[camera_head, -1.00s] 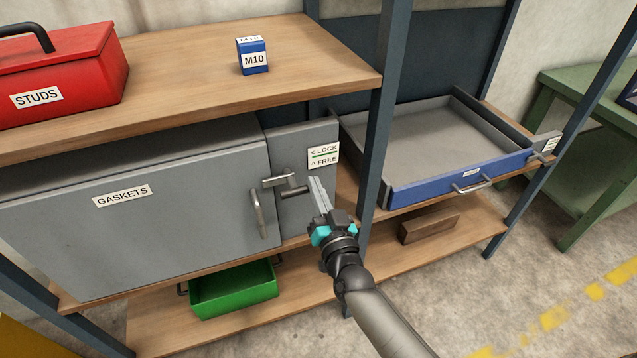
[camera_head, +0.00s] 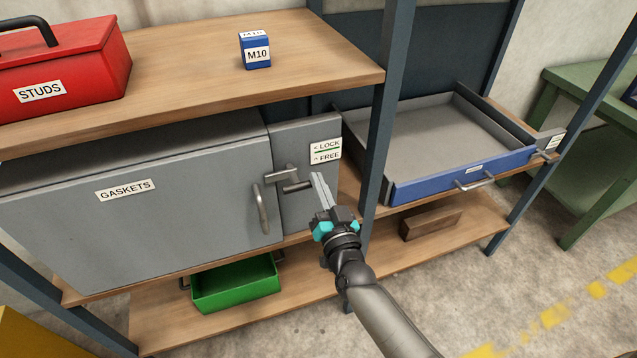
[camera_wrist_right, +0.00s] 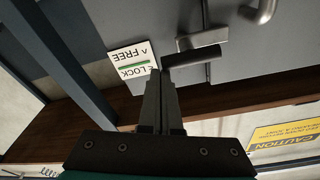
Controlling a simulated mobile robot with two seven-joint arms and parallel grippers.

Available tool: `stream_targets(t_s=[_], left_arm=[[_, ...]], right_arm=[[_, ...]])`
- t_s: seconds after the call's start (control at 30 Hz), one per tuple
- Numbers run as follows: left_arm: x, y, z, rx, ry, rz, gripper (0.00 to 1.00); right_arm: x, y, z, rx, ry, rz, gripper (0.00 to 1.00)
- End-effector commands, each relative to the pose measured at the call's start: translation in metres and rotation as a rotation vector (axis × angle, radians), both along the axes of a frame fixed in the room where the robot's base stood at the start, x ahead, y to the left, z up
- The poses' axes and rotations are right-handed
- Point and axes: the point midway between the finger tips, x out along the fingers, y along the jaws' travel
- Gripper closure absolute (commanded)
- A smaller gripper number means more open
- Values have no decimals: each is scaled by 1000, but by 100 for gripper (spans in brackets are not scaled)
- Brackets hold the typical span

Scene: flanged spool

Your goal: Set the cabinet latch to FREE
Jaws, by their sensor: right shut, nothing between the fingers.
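The grey GASKETS cabinet (camera_head: 140,215) has a latch (camera_head: 282,176) on the panel at its right edge. The latch bar lies roughly level and reaches left over the door edge, the direction of the LOCK arrow on the label (camera_head: 326,152). A dark round handle (camera_head: 297,187) sticks out from it. My right gripper (camera_head: 317,176) is shut and empty, its tips just right of the handle's end. In the right wrist view the tips (camera_wrist_right: 161,74) are right beside the end of the dark handle (camera_wrist_right: 192,57); I cannot tell whether they touch. My left gripper is not in view.
The door pull (camera_head: 262,208) is left below the latch. A blue shelf post (camera_head: 380,125) stands just right of my gripper. An open blue-fronted drawer (camera_head: 420,184) is farther right. A green bin (camera_head: 235,285) sits below. A red STUDS box (camera_head: 65,75) and M10 box (camera_head: 255,52) are above.

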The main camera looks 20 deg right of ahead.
Motion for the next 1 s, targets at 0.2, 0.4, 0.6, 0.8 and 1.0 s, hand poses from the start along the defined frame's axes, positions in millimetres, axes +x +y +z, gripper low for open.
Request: stream_targets(t_s=[0.2, 0.4, 0.6, 0.8, 1.0], left_arm=[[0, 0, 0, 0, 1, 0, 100], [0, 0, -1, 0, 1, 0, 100], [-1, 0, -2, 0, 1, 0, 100], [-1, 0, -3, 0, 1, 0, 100], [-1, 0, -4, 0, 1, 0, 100]], right_arm=[[0, 0, -1, 23, 1, -1, 100], [0, -1, -2, 52, 2, -1, 100], [0, -1, -5, 104, 5, -1, 100], [0, -2, -9, 193, 8, -1, 100], [0, -3, -13, 298, 11, -1, 100]])
